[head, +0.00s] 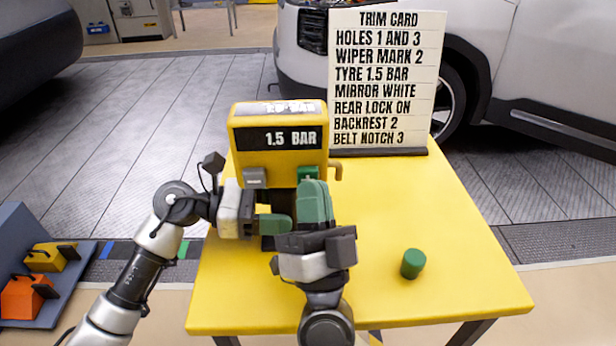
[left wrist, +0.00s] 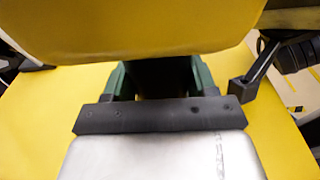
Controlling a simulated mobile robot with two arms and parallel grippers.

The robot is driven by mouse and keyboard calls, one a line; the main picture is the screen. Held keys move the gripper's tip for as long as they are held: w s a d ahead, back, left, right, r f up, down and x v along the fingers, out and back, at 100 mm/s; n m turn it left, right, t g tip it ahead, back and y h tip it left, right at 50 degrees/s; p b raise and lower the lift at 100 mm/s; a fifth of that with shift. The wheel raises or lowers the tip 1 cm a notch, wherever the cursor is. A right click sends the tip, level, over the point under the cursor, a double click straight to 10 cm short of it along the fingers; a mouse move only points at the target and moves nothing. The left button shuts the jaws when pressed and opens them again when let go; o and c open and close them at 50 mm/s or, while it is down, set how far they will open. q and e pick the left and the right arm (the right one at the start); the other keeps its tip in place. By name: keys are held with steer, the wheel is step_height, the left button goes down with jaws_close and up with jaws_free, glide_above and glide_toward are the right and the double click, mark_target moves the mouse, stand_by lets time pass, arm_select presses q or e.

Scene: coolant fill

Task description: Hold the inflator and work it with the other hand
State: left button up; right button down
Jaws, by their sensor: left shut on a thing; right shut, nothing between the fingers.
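The inflator is a yellow box (head: 280,150) with a dark display reading 1.5 BAR (head: 290,139), standing near the table's left back side. Its front has a grey button (head: 254,177) on the left and a green button (head: 308,174) on the right. My left gripper (head: 276,224) is shut on the dark part under the box; in the left wrist view its green fingers (left wrist: 158,80) flank that dark part below the yellow body (left wrist: 130,30). My right gripper (head: 312,188) is shut and empty, its tips just below the green button and partly overlapping it. I cannot tell whether they touch.
The yellow table (head: 460,240) is mostly clear on the right. A green cylinder (head: 413,264) stands there. A trim card (head: 385,80) at the back reads TYRE 1.5 BAR. A white car (head: 540,70) is behind. A blue-grey stand (head: 40,270) is at far left.

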steer(key=shift+s, duration=0.5)
steer(key=s, duration=0.5)
stand_by(1.7)
arm_select(q)
steer(key=o, duration=0.9)
